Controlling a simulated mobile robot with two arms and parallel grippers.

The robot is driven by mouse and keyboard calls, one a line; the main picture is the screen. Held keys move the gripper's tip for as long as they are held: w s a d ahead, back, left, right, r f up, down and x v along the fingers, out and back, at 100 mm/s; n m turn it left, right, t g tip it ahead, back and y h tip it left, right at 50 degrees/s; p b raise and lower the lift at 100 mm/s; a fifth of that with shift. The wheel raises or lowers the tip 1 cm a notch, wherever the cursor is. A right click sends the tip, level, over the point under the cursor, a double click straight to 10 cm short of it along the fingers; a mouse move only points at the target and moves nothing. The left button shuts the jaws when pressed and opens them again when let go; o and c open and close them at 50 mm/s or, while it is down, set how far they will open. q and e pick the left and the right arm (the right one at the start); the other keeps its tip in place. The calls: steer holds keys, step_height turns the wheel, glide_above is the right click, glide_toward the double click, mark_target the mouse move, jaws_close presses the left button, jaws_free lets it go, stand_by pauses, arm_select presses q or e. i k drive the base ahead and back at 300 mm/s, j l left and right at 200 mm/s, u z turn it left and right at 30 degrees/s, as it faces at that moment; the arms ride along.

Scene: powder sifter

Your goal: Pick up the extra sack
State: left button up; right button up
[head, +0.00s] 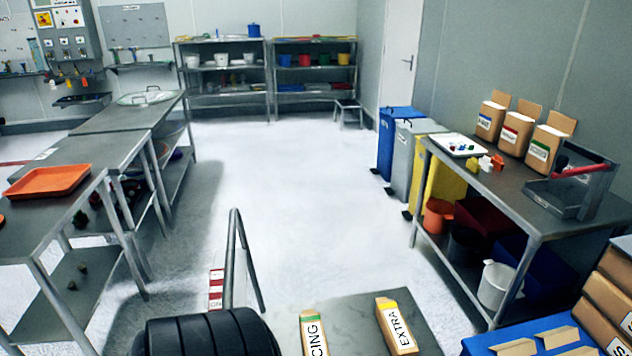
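The extra sack (396,325) is a small tan pack with a yellow band and the word EXTRA. It sits on a grey flat surface (358,310) at the bottom of the head view. Left of it, and apart from it, is another tan sack (315,335) with a green band; its label reads "CING" where visible, and its lower part is cut off by the frame. Neither of my grippers is in view.
A black ribbed object (210,335) and a grey metal handle rail (235,262) are left of the sacks. A blue surface (525,335) and stacked brown packs (612,300) are at the lower right. Metal tables flank both sides. The white floor (285,190) between them is clear.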

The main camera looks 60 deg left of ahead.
mark_target(399, 338)
steer(key=u, duration=1.65)
